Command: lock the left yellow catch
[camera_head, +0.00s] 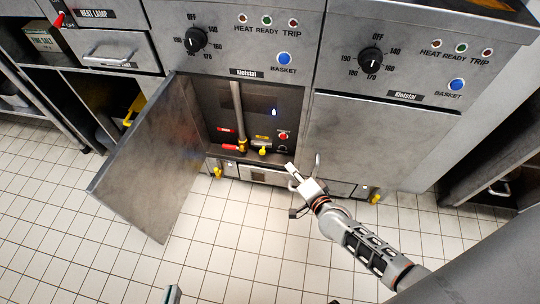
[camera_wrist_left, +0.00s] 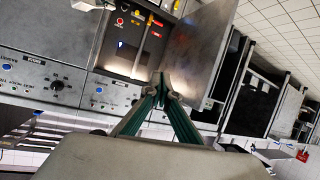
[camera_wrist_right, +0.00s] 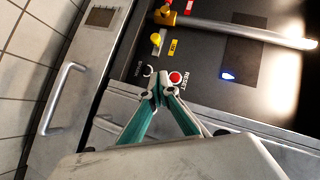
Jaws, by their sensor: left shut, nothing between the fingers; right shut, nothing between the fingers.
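A yellow catch (camera_head: 217,172) sits low on the front, below the left side of the open fryer bay. Another yellow catch (camera_head: 375,197) is low on the right unit. My right gripper (camera_head: 292,170) is shut and empty, in front of the bay's lower right edge. In the right wrist view its fingertips (camera_wrist_right: 161,86) appear beside the red reset button (camera_wrist_right: 176,78). My left gripper (camera_head: 172,294) barely shows at the bottom edge; its fingertips (camera_wrist_left: 161,80) are shut and empty.
The open cabinet door (camera_head: 150,160) swings out on the left, beside the left catch. A red lever (camera_head: 230,147) and upright pipe (camera_head: 238,110) are inside the bay. A drawer handle (camera_wrist_right: 62,98) shows in the right wrist view. The tiled floor (camera_head: 250,240) is clear.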

